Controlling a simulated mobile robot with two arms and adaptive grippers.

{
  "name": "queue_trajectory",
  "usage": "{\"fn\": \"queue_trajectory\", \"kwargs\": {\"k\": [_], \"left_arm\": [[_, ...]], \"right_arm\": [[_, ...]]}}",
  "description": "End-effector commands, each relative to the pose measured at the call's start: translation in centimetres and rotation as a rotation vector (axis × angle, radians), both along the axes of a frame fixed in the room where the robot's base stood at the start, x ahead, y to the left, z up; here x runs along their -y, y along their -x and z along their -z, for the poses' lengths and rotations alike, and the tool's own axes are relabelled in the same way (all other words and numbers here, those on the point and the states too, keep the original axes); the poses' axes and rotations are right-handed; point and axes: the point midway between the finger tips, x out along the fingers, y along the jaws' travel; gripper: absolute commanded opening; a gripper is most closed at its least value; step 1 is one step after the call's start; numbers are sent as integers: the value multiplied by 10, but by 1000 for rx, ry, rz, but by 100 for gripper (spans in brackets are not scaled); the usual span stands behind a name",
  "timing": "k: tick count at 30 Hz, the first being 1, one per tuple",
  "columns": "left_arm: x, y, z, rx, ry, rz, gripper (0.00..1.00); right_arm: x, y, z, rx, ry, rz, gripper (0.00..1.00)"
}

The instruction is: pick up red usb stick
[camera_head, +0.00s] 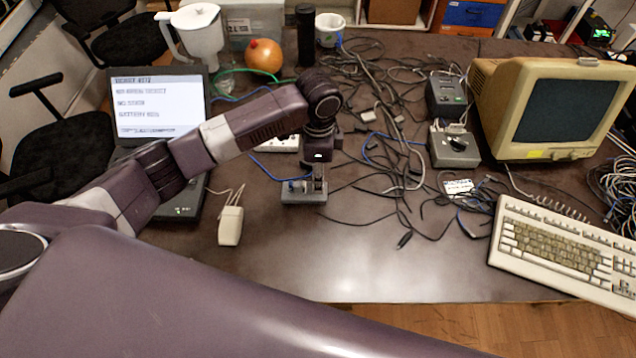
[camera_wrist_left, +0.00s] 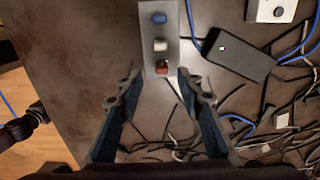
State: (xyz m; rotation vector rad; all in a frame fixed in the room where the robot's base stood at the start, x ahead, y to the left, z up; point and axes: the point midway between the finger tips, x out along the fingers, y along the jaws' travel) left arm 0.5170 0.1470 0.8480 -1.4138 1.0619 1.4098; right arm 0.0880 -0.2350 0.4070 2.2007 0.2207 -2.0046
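The red USB stick (camera_wrist_left: 162,67) stands in a grey holder (camera_wrist_left: 152,28), at the end nearest my left gripper in the left wrist view. A white stick (camera_wrist_left: 161,45) and a blue stick (camera_wrist_left: 158,18) stand in the same row. My left gripper (camera_wrist_left: 163,84) is open and empty, its two fingers pointing toward the red end of the holder. In the head view the left gripper (camera_head: 318,172) hangs over the holder (camera_head: 303,198); the red stick cannot be made out there. My right gripper is not in view.
A dark phone-like slab (camera_wrist_left: 240,52) and many loose cables lie right of the holder in the wrist view. A white mouse (camera_head: 231,226), a laptop (camera_head: 158,107), a keyboard (camera_head: 560,252) and an old monitor (camera_head: 552,108) are on the table. The table front is clear.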

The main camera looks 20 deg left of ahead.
Motion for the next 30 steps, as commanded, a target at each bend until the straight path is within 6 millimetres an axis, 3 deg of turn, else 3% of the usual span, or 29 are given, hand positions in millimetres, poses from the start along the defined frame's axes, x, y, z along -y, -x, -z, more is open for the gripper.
{"fn": "queue_trajectory", "kwargs": {"k": [9, 17, 25, 30], "left_arm": [[-4, 1, 41, -1, -1, -1, 34], [-4, 0, 44, 1, 0, 0, 34], [-4, 1, 44, 1, 0, 0, 4], [-4, 0, 43, 1, 0, 0, 3]], "right_arm": [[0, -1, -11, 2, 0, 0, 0], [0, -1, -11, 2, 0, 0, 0], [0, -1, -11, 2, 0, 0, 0], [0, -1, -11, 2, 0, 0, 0]]}}
